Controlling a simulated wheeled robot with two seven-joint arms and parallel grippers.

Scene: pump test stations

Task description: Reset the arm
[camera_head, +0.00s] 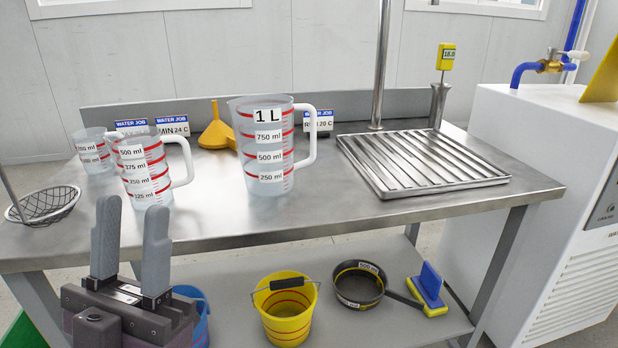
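My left gripper (130,250) shows at the lower left, in front of the steel table's (330,218) front edge. Its two grey fingers point up and stand apart, with nothing between them. It is apart from the jugs on the table. My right gripper is not in view.
On the table stand a 1 L jug (268,165), a smaller jug (146,180), another measuring cup (92,152), a yellow funnel (216,132), a wire strainer (44,204) and a drain grate (420,162). A yellow bucket (287,322) and pan (359,285) sit on the lower shelf. A white machine (540,200) stands right.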

